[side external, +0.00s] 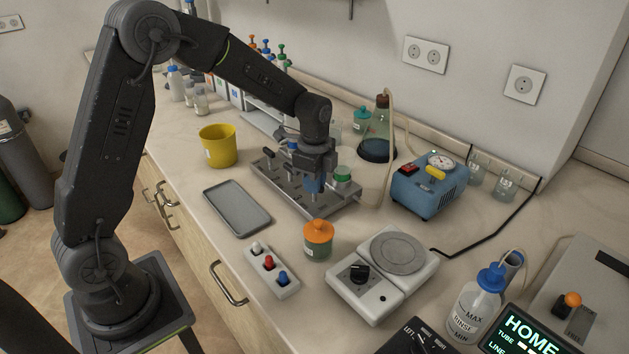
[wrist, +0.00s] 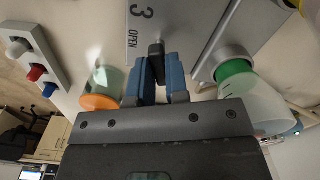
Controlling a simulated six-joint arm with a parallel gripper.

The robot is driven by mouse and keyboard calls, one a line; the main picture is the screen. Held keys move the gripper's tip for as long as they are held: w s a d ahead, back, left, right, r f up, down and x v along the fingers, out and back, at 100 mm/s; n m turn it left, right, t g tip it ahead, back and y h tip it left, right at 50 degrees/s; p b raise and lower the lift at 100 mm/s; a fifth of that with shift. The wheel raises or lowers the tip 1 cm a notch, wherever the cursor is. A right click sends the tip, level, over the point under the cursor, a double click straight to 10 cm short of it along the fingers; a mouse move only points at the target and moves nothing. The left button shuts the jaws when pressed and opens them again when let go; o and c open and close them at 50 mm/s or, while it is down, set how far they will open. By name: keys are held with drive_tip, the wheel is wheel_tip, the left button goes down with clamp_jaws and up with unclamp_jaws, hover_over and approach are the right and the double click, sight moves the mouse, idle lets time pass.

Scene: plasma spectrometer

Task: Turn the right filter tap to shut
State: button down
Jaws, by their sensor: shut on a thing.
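The grey filter manifold (side external: 290,191) lies on the bench in the side view, with black taps along its front. My gripper (side external: 313,186) points down over its right part and hides the right tap there. In the wrist view the blue fingers of my gripper (wrist: 158,80) are shut on the black handle of the right tap (wrist: 156,48). The manifold face (wrist: 185,25) beside it is marked "3" and "OPEN". A green-ringed filter cup (wrist: 238,75) stands on the manifold to the right of the fingers.
An orange-lidded jar (side external: 318,241) stands in front of the manifold's right end. A grey tray (side external: 237,208) lies to its left and a balance (side external: 385,272) front right. A blue pump (side external: 430,186) and a flask (side external: 377,135) with tubing stand behind.

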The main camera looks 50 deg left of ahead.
drive_tip(key=shift+r+m, duration=0.1)
drive_tip(key=shift+m, duration=2.1)
drive_tip(key=c, duration=1.1)
unclamp_jaws()
wheel_tip(320, 180, up, 14)
drive_tip(key=shift+f, duration=0.15)
drive_tip(key=shift+r, duration=4)
